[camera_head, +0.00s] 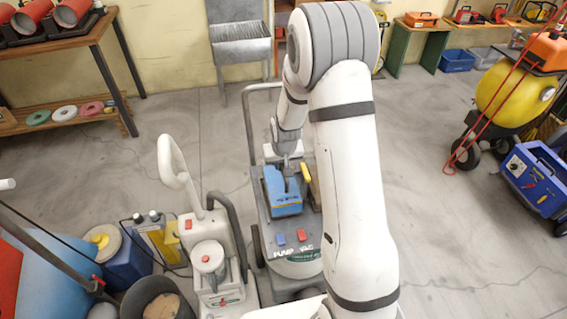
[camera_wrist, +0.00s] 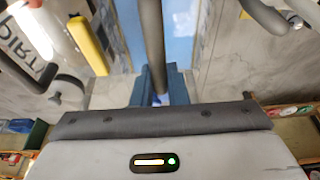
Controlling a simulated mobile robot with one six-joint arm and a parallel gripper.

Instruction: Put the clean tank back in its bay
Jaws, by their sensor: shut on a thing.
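My gripper (camera_head: 290,167) points down over the middle of a grey floor machine (camera_head: 262,240) marked "PUMP" and "VAC". It is shut on the dark handle of a blue tank, which I take as the clean tank (camera_head: 284,197). In the wrist view the handle (camera_wrist: 152,35) runs up between my fingers (camera_wrist: 160,88), with the blue tank top (camera_wrist: 195,20) behind it. The tank is over the machine's deck; I cannot tell whether it is seated. A pale tank marked "DIRTY" (camera_wrist: 35,60), with a yellow handle (camera_wrist: 87,45), is beside it. The bay is hidden.
A white upright machine (camera_head: 210,260) stands close on the left. A push handle (camera_head: 249,120) rises behind the deck. A yellow drum cart (camera_head: 510,95) and blue box (camera_head: 540,180) are at the right. The floor (camera_head: 430,220) right of my arm is clear.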

